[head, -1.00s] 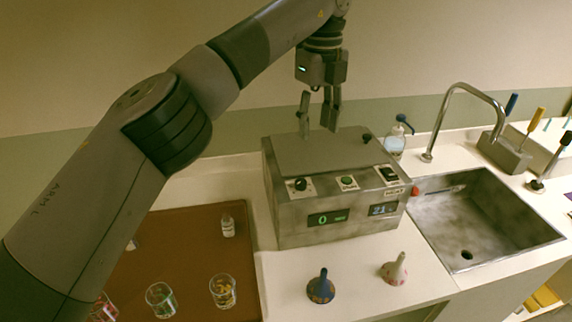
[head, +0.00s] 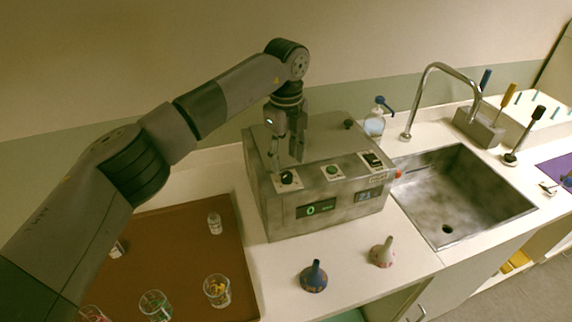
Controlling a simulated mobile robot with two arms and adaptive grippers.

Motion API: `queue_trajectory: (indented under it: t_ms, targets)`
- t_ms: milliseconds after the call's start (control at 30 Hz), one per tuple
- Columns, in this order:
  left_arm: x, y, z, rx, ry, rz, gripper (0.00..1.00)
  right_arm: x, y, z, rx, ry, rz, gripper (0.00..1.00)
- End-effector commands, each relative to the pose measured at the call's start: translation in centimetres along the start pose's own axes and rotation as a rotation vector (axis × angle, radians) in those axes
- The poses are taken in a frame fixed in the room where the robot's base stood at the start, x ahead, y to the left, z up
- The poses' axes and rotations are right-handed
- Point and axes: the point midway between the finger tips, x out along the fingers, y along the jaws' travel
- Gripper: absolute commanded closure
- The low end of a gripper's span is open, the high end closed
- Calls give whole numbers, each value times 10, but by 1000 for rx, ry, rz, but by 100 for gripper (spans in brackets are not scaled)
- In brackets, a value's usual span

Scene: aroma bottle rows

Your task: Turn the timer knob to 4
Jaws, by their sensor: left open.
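The grey metal machine (head: 272,218) stands on the white counter. Its black timer knob (head: 287,178) sits on a white plate at the left of the sloped panel, and the green display (head: 316,208) below appears to read 0. My left gripper (head: 286,168) points down just above and behind the knob, fingers apart. I cannot tell whether a finger touches the knob. The knob's marks are too small to read. My right gripper is not in view.
A green button (head: 333,171) and a black switch (head: 372,159) share the panel. A brown tray (head: 185,262) with glasses lies left, a sink (head: 446,200) right.

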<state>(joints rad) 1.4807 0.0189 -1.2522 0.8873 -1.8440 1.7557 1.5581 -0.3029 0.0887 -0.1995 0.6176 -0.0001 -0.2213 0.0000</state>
Motion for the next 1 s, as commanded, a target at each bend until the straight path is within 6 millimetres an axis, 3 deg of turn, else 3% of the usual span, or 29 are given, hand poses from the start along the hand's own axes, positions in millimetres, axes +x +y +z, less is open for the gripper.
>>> queue_trajectory:
  t_ms: [100, 300, 667, 1000]
  targets:
    - [20, 1, -1, 1, 3, 2, 55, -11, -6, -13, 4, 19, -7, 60]
    - [42, 0, 0, 0, 0, 1, 55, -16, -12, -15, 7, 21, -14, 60]
    - [48, 0, 0, 0, -1, -1, 55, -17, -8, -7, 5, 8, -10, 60]
    - [47, 0, 0, 0, -1, -1, 78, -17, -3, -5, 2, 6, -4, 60]
